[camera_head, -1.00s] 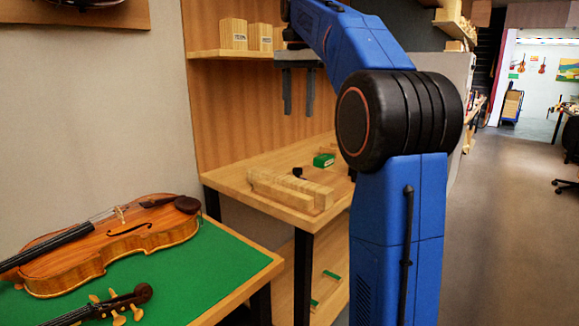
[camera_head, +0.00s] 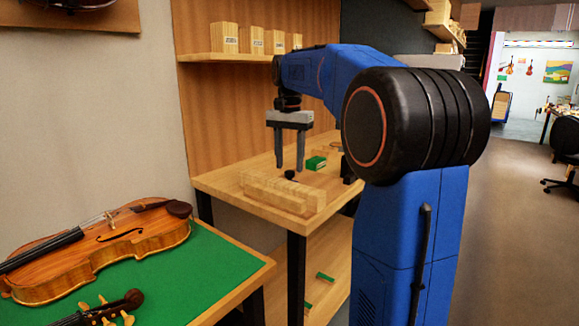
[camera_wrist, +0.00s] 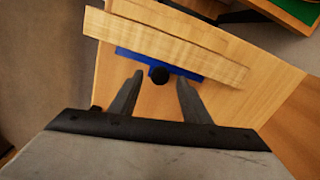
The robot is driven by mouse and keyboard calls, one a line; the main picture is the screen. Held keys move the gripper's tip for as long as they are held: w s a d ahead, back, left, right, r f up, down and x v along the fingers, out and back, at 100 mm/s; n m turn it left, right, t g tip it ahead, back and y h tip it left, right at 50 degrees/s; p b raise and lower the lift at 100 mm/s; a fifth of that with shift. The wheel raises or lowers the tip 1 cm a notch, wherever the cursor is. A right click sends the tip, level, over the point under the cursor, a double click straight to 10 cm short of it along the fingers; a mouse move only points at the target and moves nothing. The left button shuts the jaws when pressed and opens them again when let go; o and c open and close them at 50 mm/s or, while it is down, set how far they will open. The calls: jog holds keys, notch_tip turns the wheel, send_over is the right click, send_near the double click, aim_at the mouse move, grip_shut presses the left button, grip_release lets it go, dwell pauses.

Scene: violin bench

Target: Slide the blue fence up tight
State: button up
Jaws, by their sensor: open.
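In the head view the knob (camera_head: 290,174) stands just behind the wooden pieces (camera_head: 281,192), and the blue strip is hidden. My gripper (camera_head: 290,169) is open and empty, pointing down above the bench. In the wrist view the fingertips (camera_wrist: 160,79) are on either side of the knob in the picture, seemingly above it.
A green block (camera_head: 316,163) sits on the bench (camera_head: 228,190) behind the knob. A shelf (camera_head: 225,57) with several wooden blocks is above. A violin (camera_head: 100,250) lies on a green-topped table (camera_head: 215,270) at the left front. Bench room is clear left of the wooden pieces.

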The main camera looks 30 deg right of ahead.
jog(key=shift+f, duration=0.85)
jog(key=shift+a, duration=0.1)
grip_shut()
grip_release()
